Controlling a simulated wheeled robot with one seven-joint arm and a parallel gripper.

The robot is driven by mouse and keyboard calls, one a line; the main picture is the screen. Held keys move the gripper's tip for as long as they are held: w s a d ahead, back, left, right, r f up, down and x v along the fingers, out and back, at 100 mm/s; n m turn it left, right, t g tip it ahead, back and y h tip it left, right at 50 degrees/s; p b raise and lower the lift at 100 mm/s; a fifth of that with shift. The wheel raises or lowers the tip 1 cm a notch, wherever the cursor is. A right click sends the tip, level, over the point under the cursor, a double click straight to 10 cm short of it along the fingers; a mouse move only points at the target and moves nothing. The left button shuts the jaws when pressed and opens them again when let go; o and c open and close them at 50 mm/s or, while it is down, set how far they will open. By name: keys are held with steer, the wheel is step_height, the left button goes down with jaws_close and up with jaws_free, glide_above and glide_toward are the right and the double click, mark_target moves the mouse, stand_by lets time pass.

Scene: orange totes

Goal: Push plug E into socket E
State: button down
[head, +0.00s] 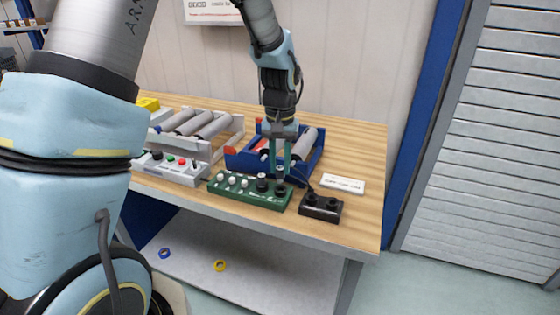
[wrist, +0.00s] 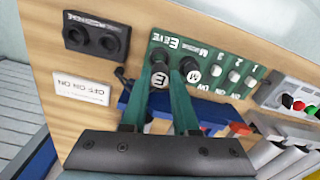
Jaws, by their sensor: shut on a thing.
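Plug E (wrist: 158,80), a dark round plug with a white letter E on its top, is between the two teal fingers of my gripper (wrist: 160,98). In the head view my gripper (head: 281,166) points down over the right end of the green panel (head: 235,188). Socket E (head: 281,191) is a dark round fitting at that end, below the plug. The plug looks upright and lined up over it; I cannot tell whether they touch. Plug M (wrist: 190,68), with a white M, stands beside it on the panel (wrist: 222,68).
A black two-hole block (head: 320,206) sits right of the panel, near a white label plate (head: 343,184). A blue tray (head: 240,163) with a grey roller lies behind. A grey button box (head: 172,167) stands left. Bare wood (head: 362,150) is free at the right.

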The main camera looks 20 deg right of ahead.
steer(key=shift+f+b, duration=0.3)
steer(key=shift+f, duration=0.45)
steer(key=shift+f+b, duration=0.3)
steer(key=shift+f, duration=0.1)
steer(key=shift+f, duration=0.35)
steer(key=shift+f+b, duration=0.35)
steer(key=c, duration=0.6)
jaws_free()
steer(key=shift+r, duration=0.1)
step_height(320, 180, up, 11)
steer(key=shift+f+b, duration=0.2)
steer(key=shift+b, duration=1)
